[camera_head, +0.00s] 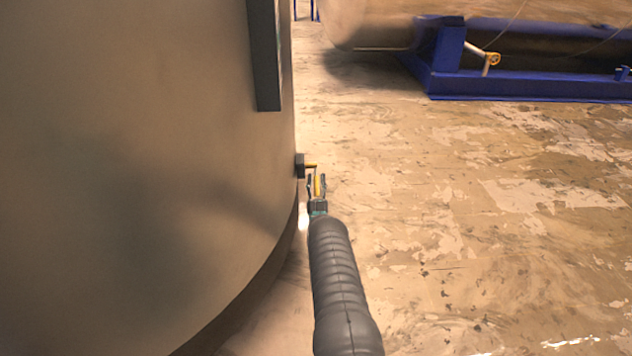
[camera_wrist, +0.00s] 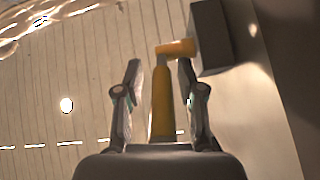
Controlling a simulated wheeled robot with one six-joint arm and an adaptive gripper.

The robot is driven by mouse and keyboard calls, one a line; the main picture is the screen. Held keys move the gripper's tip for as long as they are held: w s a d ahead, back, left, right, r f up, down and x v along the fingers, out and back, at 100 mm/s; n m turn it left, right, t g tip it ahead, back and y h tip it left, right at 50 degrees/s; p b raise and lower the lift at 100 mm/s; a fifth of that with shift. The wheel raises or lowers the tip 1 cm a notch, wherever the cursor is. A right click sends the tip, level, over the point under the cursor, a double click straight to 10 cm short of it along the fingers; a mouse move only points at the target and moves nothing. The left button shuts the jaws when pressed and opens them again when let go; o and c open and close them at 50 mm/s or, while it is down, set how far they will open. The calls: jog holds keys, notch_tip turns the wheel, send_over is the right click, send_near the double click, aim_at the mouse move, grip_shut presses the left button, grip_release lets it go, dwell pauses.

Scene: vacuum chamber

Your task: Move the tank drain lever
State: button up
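The tank (camera_head: 140,170) is the large, dull beige cylinder filling the left of the head view. Its yellow drain lever (camera_head: 311,166) sticks out from a dark block (camera_head: 300,166) low on the tank's right side. In the wrist view the lever (camera_wrist: 163,98) has a short stub from the block (camera_wrist: 210,38) and a longer yellow handle. My gripper (camera_head: 317,182) is at the lever. In the wrist view its two fingers (camera_wrist: 160,80) are apart, one on each side of the handle, with visible gaps. The handle's lower end is hidden behind the gripper's body.
A dark vertical bar (camera_head: 264,55) runs down the tank above the lever. A big horizontal cylinder on a blue stand (camera_head: 520,86) is at the back right. The worn floor (camera_head: 480,220) to the right of my arm is clear.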

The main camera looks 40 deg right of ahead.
jog(key=shift+a, duration=0.1)
jog(key=v, duration=0.7)
jog(key=shift+f, duration=0.25)
jog(key=shift+s, duration=0.1)
dwell(0.4)
